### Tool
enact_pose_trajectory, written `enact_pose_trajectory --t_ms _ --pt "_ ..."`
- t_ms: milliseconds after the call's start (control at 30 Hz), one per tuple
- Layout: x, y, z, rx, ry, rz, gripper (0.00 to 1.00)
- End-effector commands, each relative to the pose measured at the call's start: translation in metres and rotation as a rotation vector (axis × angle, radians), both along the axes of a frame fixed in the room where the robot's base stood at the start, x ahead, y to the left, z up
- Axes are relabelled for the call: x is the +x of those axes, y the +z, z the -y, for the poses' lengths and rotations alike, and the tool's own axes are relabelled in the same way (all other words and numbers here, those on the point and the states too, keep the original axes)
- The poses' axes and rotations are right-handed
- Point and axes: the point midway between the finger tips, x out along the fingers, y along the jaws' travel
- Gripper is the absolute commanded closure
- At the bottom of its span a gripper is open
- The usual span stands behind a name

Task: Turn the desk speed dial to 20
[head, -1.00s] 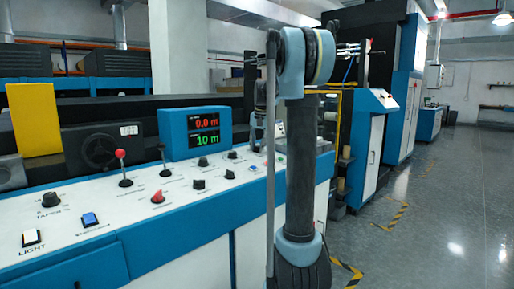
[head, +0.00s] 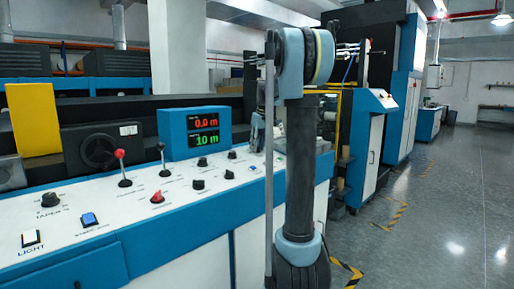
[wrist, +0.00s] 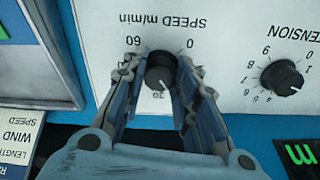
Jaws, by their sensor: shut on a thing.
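The speed dial (wrist: 161,66) is a round black knob on the white desk panel, under the upside-down print "SPEED m/min" in the wrist view. Its scale shows 60 at the left, 0 at the right and 30 on the near side. My gripper (wrist: 160,74) has one finger on each side of the knob and is shut on it. The fingers cover parts of the scale. I cannot read the pointer's exact setting. In the head view, my arm hides the dial and most of the gripper.
A tension knob (wrist: 281,78) stands to the right of the dial in the wrist view. In the head view, a blue display (head: 195,133) reads 0.0 m and 10 m. Several knobs, a red-topped lever (head: 120,155) and a red knob (head: 157,197) stand on the desk.

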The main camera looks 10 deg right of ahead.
Motion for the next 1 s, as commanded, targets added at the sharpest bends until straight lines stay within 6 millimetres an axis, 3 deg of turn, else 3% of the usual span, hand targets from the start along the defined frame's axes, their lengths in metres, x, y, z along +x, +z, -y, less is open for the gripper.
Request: enact_pose_trajectory --t_ms 333,900,933,1000 --pt "0.0024 0.0008 0.0010 -0.022 0.148 0.020 0.96" --pt "0.0024 0.0007 0.0013 -0.028 0.179 0.023 0.96" --pt "0.0023 0.0007 0.0014 -0.028 0.179 0.023 0.70" --pt "0.0022 0.0007 0.0013 -0.027 0.179 0.023 0.54"
